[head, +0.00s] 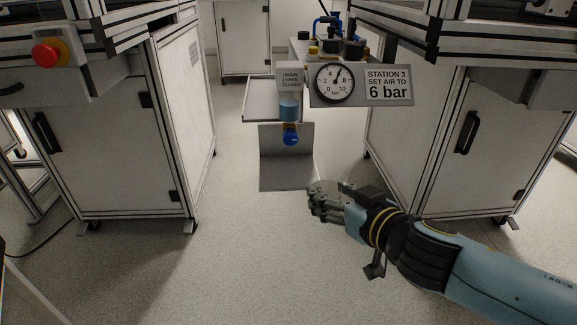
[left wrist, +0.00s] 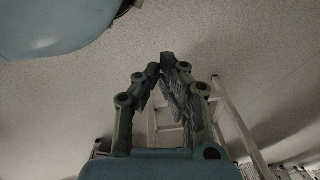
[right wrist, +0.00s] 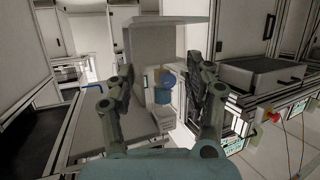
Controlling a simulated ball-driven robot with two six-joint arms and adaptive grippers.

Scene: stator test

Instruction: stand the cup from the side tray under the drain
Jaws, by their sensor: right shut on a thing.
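The drain is a blue knob (head: 290,136) under a clear bowl with blue liquid (head: 289,108); the knob also shows in the right wrist view (right wrist: 166,78). Below it is a bare grey shelf (head: 286,178) with an upright back plate. My right gripper (head: 322,203) is right of and in front of this shelf, shut on a pale grey, round-topped thing (head: 323,186), apparently the cup; the fingers hide most of it. In the right wrist view the fingers (right wrist: 158,88) stand apart and the cup's outline is unclear. My left gripper (left wrist: 162,62) has its fingertips together, with nothing visible between them.
A pale side tray (head: 262,116) left of the drain looks empty. A pressure gauge (head: 334,83) and a station sign (head: 388,83) are at the upper right. White cabinets (head: 125,140) flank the open floor. A red button (head: 47,54) is far left.

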